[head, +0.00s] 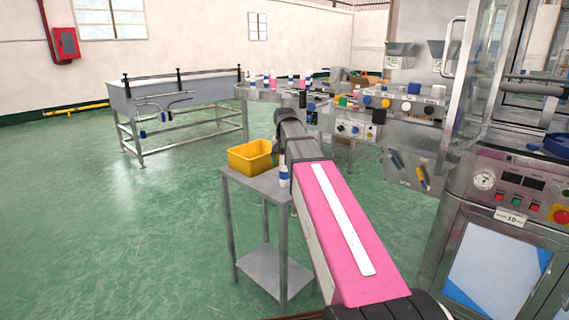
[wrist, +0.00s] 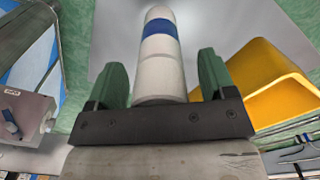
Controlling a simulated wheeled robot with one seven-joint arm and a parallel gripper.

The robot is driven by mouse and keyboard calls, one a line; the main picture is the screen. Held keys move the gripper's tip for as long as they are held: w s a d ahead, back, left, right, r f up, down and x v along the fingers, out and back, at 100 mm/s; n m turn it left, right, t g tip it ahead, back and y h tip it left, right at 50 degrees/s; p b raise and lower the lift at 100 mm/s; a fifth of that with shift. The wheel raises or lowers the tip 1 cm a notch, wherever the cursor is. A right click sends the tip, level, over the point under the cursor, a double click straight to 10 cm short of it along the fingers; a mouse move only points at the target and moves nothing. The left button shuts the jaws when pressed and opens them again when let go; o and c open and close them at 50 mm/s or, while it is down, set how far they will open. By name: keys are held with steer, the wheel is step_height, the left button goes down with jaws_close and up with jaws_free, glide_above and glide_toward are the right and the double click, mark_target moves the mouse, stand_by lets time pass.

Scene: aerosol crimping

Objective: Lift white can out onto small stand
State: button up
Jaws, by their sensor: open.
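A white can with a blue band (wrist: 159,62) stands upright on the small stand (head: 262,183), near its right edge. In the head view the can (head: 284,174) shows beside my arm. In the wrist view my gripper (wrist: 163,75) is open, with one green finger on each side of the can. A narrow gap shows between the can and each finger. The gripper itself is hidden behind my arm in the head view.
A yellow bin (head: 251,156) stands on the same stand, left of the can. A crimping machine with a control panel (head: 510,195) is at the right. A round table with several cans (head: 285,92) is behind. Green floor is free at the left.

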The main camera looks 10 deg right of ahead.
step_height(320, 180, up, 10)
steer(key=shift+r, duration=0.1)
stand_by(0.4)
